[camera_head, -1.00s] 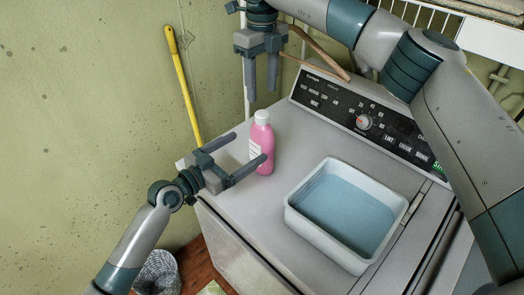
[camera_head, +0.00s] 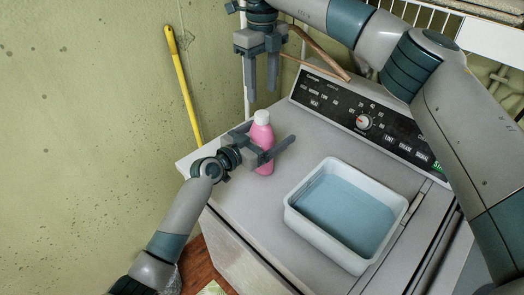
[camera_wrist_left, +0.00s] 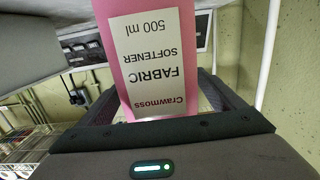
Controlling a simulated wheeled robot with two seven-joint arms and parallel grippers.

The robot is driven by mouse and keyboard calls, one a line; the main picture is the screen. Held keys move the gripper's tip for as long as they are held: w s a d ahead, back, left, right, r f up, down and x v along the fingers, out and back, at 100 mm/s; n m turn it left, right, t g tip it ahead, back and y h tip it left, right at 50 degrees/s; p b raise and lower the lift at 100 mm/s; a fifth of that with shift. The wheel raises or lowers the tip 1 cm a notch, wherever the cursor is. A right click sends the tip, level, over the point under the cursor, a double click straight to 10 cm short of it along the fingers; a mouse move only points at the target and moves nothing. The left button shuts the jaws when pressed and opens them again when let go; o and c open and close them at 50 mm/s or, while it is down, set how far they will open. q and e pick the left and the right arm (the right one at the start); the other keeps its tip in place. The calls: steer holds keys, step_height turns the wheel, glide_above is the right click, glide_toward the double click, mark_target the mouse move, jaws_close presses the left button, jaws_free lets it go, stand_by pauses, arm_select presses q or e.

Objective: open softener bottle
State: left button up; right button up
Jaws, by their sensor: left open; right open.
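The pink softener bottle (camera_head: 262,134) with a white cap (camera_head: 262,117) stands upright on the washing machine top. My left gripper (camera_head: 267,143) is open, with its fingers on either side of the bottle's body. In the left wrist view the bottle (camera_wrist_left: 104,52) fills the space between the fingers, its white label upside down and reading "Fabric Softener 500 ml". Whether the fingers touch it I cannot tell. My right gripper (camera_head: 261,75) is open and empty, pointing down above and behind the bottle. The cap is out of the left wrist view.
A white tub (camera_head: 296,214) with bluish contents sits on the washing machine (camera_head: 240,205), right of the bottle. The machine's control panel (camera_head: 370,122) rises behind. A yellow handle (camera_head: 183,85) leans on the green wall at left.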

arm_select(q)
steer(key=c, duration=2.2)
arm_select(e)
steer(key=m, duration=0.5)
steer(key=shift+m, duration=0.4)
steer(key=m, duration=1.4)
arm_select(q)
steer(key=shift+o, duration=0.2)
arm_select(e)
steer(key=m, duration=0.7)
steer(key=shift+f, duration=0.15)
